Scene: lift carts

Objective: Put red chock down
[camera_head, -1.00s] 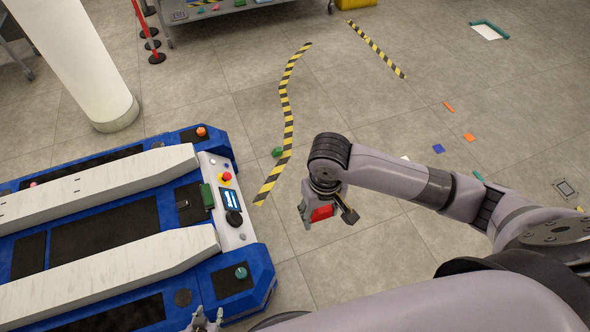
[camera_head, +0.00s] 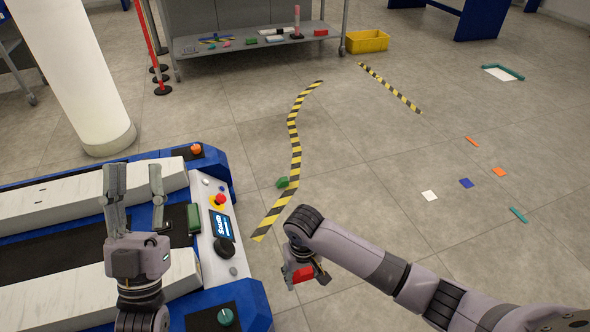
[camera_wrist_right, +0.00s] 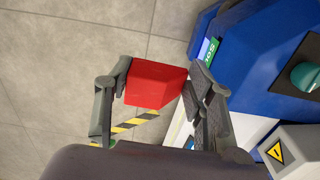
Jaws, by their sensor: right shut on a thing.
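The red chock (camera_head: 303,274) is between the fingers of my right gripper (camera_head: 305,277), which is shut on it and holds it over the grey floor beside the blue lift cart (camera_head: 243,295). In the right wrist view the red chock (camera_wrist_right: 155,84) sits between both fingers of the right gripper (camera_wrist_right: 157,85). My left gripper (camera_head: 137,190) is over the cart with its fingers spread wide and nothing between them.
A green chock (camera_head: 283,182) lies on the floor by a yellow-black striped line (camera_head: 295,140). The cart's panel has a red button (camera_head: 220,199). A shelf trolley (camera_head: 262,42) and yellow crate (camera_head: 367,41) stand at the back.

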